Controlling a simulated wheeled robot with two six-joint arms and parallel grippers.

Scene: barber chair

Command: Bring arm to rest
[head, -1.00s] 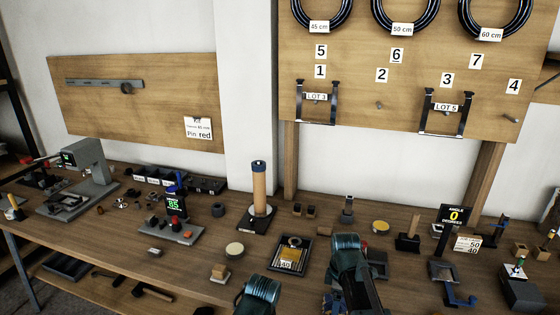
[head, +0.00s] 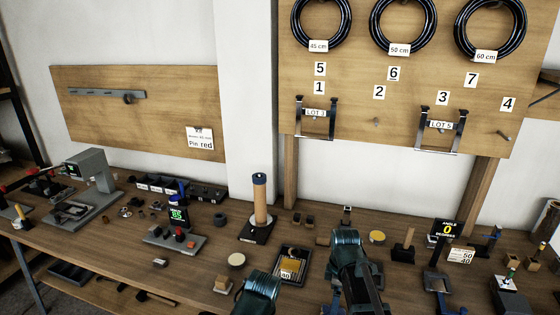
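My two arms show only as dark teal links at the bottom edge of the head view, the left one left of centre and the right one just right of centre. No gripper fingers are visible on either. No separate arm part can be told for certain. Two dark U-shaped brackets hang on the upper wooden board: one tagged LOT 3 (head: 316,114) under number 1, and one tagged LOT 5 (head: 440,126) under number 3.
The wooden bench (head: 120,240) is crowded with small parts. A wooden post (head: 260,202) stands near the middle, an angle display (head: 446,230) at right, and a grey press (head: 96,172) at left. Black hoses (head: 322,22) hang on the board.

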